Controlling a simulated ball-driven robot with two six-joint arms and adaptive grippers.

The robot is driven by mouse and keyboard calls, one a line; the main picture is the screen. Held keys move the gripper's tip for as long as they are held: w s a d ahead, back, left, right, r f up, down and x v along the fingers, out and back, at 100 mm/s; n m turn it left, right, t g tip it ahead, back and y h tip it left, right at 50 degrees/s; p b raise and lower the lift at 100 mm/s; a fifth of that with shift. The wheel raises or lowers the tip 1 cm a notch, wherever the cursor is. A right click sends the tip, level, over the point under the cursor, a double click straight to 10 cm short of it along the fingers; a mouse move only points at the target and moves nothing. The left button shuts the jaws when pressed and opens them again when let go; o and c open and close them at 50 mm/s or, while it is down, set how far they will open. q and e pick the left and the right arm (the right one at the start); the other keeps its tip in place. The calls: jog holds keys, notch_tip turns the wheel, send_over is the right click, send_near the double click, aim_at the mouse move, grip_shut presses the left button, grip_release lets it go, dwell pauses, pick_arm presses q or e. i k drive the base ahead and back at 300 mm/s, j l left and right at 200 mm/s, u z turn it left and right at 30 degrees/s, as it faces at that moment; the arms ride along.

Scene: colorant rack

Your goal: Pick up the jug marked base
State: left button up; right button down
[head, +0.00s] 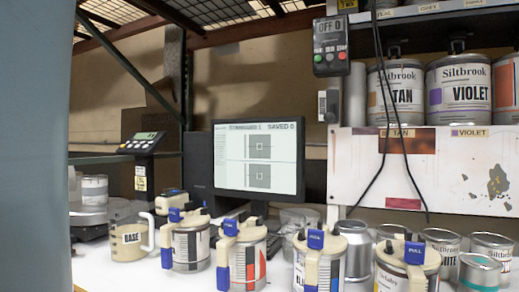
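The jug marked BASE (127,240) is a translucent, beige-tinted jug with a white handle on its right side and a dark-lettered label on its front. It stands upright on the white counter at the left, behind and left of a row of colorant cans. Neither of my grippers is in view, so nothing is seen touching the jug.
Several cans with beige lids and blue tabs, such as this one (191,248), stand close to the jug's right. A scale with a display (139,143) is behind it. A monitor (258,160) stands farther back. A large blue-grey surface blocks the far left.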

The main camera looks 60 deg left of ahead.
aim_at(131, 223)
jog(key=u, duration=2.25)
jog(key=k+j, duration=0.1)
jog(key=j, duration=0.4)
jog(key=k+j, duration=0.1)
jog(key=j, duration=0.9)
jog(key=k+z, duration=0.05)
